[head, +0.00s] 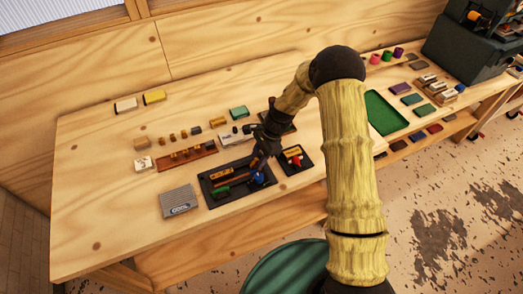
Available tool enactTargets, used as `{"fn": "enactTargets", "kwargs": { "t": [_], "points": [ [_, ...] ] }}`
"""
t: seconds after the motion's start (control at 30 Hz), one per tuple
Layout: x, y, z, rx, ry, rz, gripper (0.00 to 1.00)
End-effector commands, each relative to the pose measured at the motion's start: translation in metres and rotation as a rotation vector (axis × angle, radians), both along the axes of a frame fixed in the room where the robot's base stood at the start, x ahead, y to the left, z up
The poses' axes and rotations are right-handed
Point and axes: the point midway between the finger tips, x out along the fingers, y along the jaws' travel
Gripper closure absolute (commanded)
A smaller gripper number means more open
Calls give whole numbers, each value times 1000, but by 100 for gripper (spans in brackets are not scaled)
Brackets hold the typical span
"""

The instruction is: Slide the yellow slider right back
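A black panel (206,188) lies near the front of the wooden table, left of my arm. My gripper (258,164) is down at the right part of the panel, close to the blue piece and right of the yellow one. Its fingers are dark and small, so I cannot tell their opening or any contact.
A smaller black panel (305,162) with a red knob (296,161) sits just right of the gripper. A grey box (179,201) is at the left front. A brown-red tray (187,157) with small blocks lies behind.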

Motion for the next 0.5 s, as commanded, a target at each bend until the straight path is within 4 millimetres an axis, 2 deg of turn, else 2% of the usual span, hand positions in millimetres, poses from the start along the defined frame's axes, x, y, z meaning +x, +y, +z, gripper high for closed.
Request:
{"fn": "enactTargets", "kwargs": {
  "t": [0.17, 0.27, 0.5],
  "points": [
    [3, -5, 11, 0, -3, -2, 63],
    [6, -10, 24, 0, -4, -2, 63],
    [13, -27, 67, 0, -5, -2, 63]
  ]
}}
